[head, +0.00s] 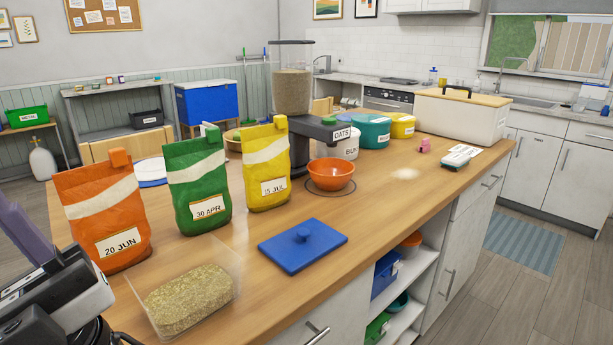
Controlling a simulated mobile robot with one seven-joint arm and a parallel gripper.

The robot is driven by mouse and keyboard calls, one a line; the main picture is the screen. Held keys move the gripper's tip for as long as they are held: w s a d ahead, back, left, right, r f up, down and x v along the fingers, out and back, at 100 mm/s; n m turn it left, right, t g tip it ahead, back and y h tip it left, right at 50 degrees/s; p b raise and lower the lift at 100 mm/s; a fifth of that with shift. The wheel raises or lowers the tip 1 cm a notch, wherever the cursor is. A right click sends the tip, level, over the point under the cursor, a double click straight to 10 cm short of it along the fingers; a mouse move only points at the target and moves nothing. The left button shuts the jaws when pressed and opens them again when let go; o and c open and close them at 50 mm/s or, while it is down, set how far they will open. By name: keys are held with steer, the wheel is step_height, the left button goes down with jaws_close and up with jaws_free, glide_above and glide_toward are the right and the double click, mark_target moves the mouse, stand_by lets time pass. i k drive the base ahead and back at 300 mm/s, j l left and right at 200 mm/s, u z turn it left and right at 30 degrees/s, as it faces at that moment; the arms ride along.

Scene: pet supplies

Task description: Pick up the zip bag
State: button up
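A clear zip bag (193,298) of greenish-tan, grain-like filling lies flat on the wooden counter (300,290), near its front edge at the lower left in the head view. Its clear top part extends past the filling. Part of my arm's end, a black and white body with a purple-grey piece, shows at the lower left edge as my gripper (45,285). It is left of the zip bag and apart from it in the picture. Its fingertips are not clearly seen, so its opening cannot be told.
Orange (105,215), green (198,182) and yellow (266,170) dated bags stand behind the zip bag. A blue lid (302,247) lies to its right. An orange bowl (331,174) sits by a grain dispenser (292,90). Bare counter lies right of the blue lid.

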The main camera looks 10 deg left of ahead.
mark_target(197, 172)
steer(key=k+l+u, duration=0.15)
steer(key=u, duration=0.3)
steer(key=k+u, duration=0.4)
steer(key=i+l, duration=0.05)
